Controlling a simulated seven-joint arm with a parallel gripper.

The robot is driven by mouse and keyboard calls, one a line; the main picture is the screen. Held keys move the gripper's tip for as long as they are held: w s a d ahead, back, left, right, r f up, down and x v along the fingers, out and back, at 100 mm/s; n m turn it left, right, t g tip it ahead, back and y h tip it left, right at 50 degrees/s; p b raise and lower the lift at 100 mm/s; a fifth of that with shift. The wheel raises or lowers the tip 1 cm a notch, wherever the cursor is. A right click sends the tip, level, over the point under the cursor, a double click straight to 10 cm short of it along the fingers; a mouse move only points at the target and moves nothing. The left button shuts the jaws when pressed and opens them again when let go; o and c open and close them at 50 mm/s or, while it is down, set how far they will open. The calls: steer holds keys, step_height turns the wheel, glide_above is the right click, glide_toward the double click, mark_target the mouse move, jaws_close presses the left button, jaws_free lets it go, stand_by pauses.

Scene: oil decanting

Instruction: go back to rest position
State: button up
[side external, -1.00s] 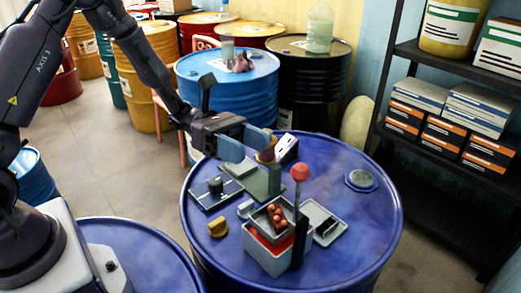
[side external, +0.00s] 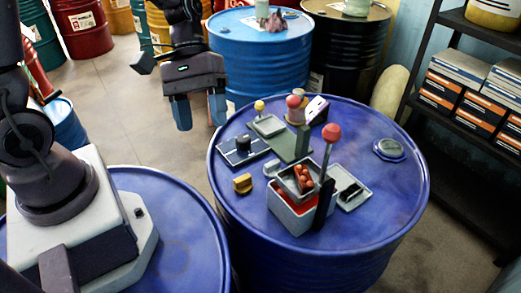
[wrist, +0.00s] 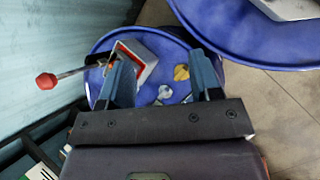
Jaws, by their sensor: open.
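My gripper (side external: 199,112) hangs beside the upper left of the blue work drum, fingers pointing down, open and empty. In the wrist view its two blue fingers (wrist: 165,85) stand wide apart with nothing between them. On the drum top (side external: 350,225) is a grey box with a red interior (side external: 291,213), holding a small tray of reddish balls (side external: 304,179). A lever with a red ball knob (side external: 331,132) rises beside the box. In the wrist view the red knob (wrist: 46,81) shows at the left.
A yellow piece (side external: 242,184), a black-knobbed plate (side external: 243,148), a green plate (side external: 289,147) and a grey tray (side external: 352,187) share the drum. A light blue drum (side external: 265,55) stands behind. Shelves with boxes (side external: 470,90) are at right. Floor is open at left.

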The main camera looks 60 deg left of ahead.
steer(key=s+a+r+m+t+y, duration=0.2)
steer(key=r+m+t+y, duration=0.1)
steer(key=r, duration=0.3)
steer(key=s+a+r+m+t+y, duration=0.2)
steer(key=s+r+m+t+y, duration=0.1)
steer(key=r+m+t, duration=0.1)
step_height(320, 180, up, 2)
steer(key=shift+s+r+m+t+y, duration=0.2)
steer(key=shift+s+m+t+y, duration=0.1)
steer(key=shift+m+t, duration=0.15)
